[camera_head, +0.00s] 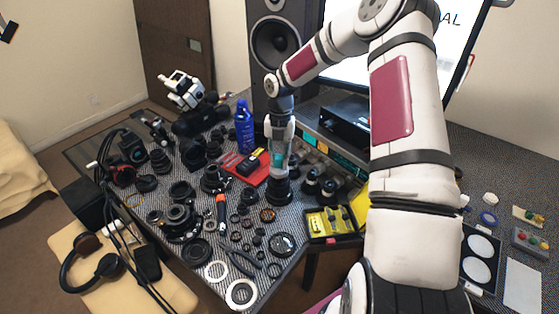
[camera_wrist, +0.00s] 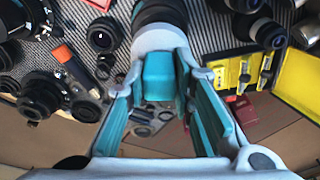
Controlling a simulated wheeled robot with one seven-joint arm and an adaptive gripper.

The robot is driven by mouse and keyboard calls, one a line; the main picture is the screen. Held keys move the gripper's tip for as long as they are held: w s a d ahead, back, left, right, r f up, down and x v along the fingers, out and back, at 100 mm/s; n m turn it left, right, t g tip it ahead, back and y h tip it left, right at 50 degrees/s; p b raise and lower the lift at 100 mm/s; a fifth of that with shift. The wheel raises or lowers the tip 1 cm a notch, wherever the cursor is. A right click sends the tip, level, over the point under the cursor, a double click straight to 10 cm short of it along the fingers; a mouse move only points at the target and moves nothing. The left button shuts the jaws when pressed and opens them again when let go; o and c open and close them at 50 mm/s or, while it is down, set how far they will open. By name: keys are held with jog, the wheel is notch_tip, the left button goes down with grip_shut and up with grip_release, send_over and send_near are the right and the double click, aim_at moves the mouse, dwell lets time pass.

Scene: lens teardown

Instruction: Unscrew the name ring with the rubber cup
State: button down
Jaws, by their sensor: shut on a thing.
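My gripper (camera_head: 280,172) points down over the middle of the bench, its teal-padded fingers closed around the top of a dark round piece, which I take to be the rubber cup (camera_wrist: 160,14). In the wrist view my gripper (camera_wrist: 165,52) shows its fingers converging on this black piece at the top edge. In the head view a black lens (camera_head: 279,192) stands upright right below the fingers. Cup and lens look like one dark stack, so I cannot tell where they meet. The name ring is hidden or too small to make out.
A yellow tool case (camera_head: 330,221) lies open to the right at the bench edge. A red tray (camera_head: 262,172) and a blue spray bottle (camera_head: 244,128) stand behind. Several lens parts and rings crowd the left; an orange-handled tool (camera_head: 221,211) lies there. Short black cylinders (camera_head: 328,187) stand close right.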

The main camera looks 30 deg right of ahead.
jog(key=shift+r+p, duration=0.45)
jog(key=shift+r, duration=1.05)
jog(key=shift+a, duration=0.1)
